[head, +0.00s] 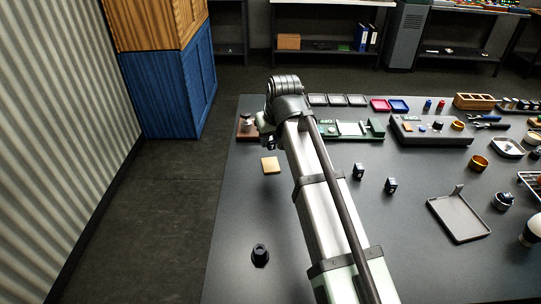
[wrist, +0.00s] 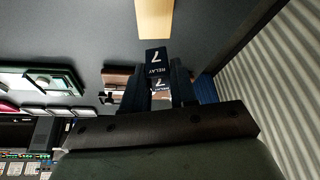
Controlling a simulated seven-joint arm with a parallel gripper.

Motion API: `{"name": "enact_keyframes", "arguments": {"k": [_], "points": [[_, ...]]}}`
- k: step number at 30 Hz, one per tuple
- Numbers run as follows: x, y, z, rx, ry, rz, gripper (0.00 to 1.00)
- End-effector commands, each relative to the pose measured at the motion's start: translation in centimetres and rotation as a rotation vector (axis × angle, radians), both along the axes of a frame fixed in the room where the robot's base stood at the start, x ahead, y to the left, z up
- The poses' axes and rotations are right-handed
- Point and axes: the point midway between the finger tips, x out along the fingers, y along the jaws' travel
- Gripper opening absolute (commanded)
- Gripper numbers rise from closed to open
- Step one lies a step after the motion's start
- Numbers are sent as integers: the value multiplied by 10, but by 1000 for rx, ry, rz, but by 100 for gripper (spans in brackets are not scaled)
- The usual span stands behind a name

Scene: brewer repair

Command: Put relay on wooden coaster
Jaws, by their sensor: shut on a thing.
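My gripper (wrist: 163,88) is shut on a dark blue relay (wrist: 157,58) in the wrist view. White marks on it read "7" and "RELAY". In the head view a small part of the held relay (head: 271,144) shows beneath the end of my arm; most of my gripper there is hidden by the arm. The wooden coaster (head: 270,165), a pale tan square, lies flat on the dark table just on the near side of the relay. It also shows at the top of the wrist view (wrist: 155,18), apart from the relay in the picture.
Two similar dark blocks (head: 358,171) (head: 391,185) stand on the table right of my arm. A black knob-like part (head: 260,255) is near the front left. A green board (head: 352,129), a grey brewer body (head: 430,131) and a grey tray (head: 459,218) are farther right.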

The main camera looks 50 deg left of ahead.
Motion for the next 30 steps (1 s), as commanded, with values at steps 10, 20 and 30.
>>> {"name": "enact_keyframes", "arguments": {"k": [10, 20, 30], "points": [[0, -1, -33, -1, 0, 1, 0], [0, 0, -61, 1, -1, 1, 0], [0, 0, -64, 0, 0, 1, 0]]}}
